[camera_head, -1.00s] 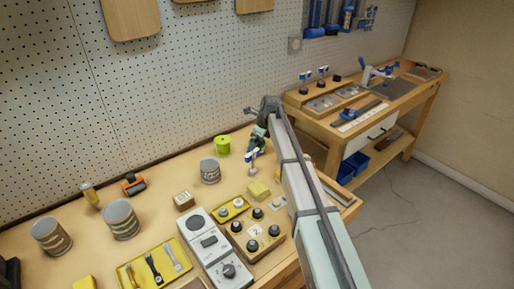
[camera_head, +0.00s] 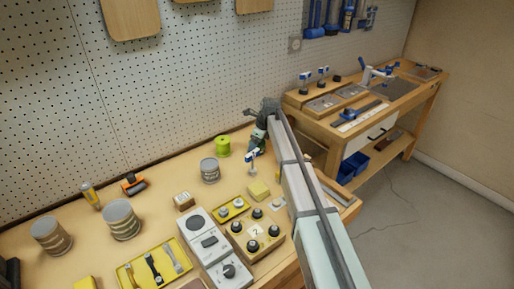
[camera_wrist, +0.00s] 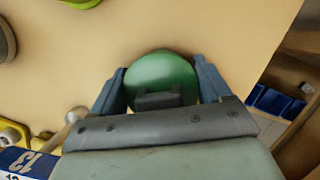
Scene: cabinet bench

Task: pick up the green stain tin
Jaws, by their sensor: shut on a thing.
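The green stain tin (camera_wrist: 163,75) shows in the wrist view as a round, dark green top between the two fingers. My gripper (camera_wrist: 160,82) is shut on it, with one finger at each side. In the head view, my gripper (camera_head: 262,128) is at the far right part of the bench, and a small dark green part of the tin (camera_head: 259,136) shows below it. My arm and gripper hide most of the tin there. I cannot tell whether its base touches the bench.
A bright green spool-like object (camera_head: 222,146) and a grey-lidded tin (camera_head: 209,171) stand to the left. A small blue-and-white item (camera_head: 252,156) stands close in front. A second bench (camera_head: 365,125) stands beyond a gap.

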